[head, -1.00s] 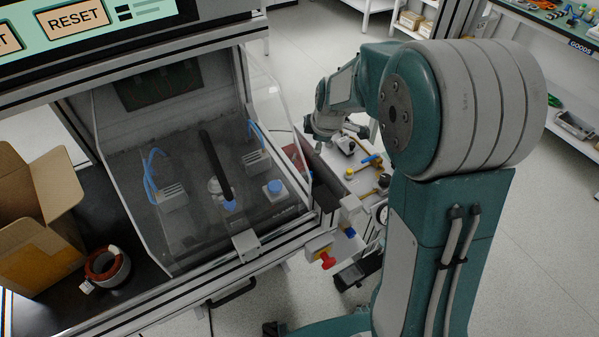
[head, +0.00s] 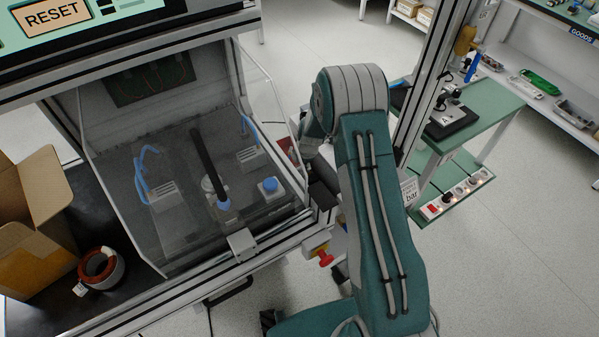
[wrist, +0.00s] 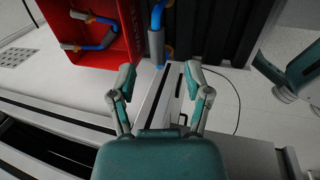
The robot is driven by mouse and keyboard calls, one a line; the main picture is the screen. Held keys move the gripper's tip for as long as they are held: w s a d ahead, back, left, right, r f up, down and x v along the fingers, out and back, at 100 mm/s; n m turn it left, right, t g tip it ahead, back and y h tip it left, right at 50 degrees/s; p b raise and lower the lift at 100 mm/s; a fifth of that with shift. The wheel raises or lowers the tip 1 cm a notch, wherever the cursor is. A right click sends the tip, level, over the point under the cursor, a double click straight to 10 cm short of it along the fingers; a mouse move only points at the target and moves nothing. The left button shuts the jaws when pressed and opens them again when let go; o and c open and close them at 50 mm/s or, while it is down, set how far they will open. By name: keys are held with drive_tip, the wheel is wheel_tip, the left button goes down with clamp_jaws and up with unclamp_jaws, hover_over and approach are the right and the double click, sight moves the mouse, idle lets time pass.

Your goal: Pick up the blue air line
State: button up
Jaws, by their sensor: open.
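My gripper (wrist: 161,82) shows in the wrist view with its two fingers spread and nothing between them. A blue air line (wrist: 157,20) with a grey sleeve lies ahead of the fingers at the top middle of the wrist view, beside the red bin (wrist: 88,58). Its upper end is cut off by the frame. More blue and grey pieces (wrist: 90,40) lie inside the red bin at the upper left. In the head view my arm hides the gripper, and only a bit of the red bin (head: 287,148) shows.
The clear-fronted test enclosure (head: 190,180) stands left of my arm, with blue hoses inside. An open cardboard box (head: 40,215) and a copper-wound ring (head: 100,268) sit on the dark bench. A green side table (head: 480,115) stands at the right.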

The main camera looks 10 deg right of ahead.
drive_tip(key=x, duration=0.5)
drive_tip(key=shift+w+a+f, duration=0.1)
drive_tip(key=shift+a+f, duration=0.2)
drive_tip(key=shift+a, duration=0.05)
clamp_jaws()
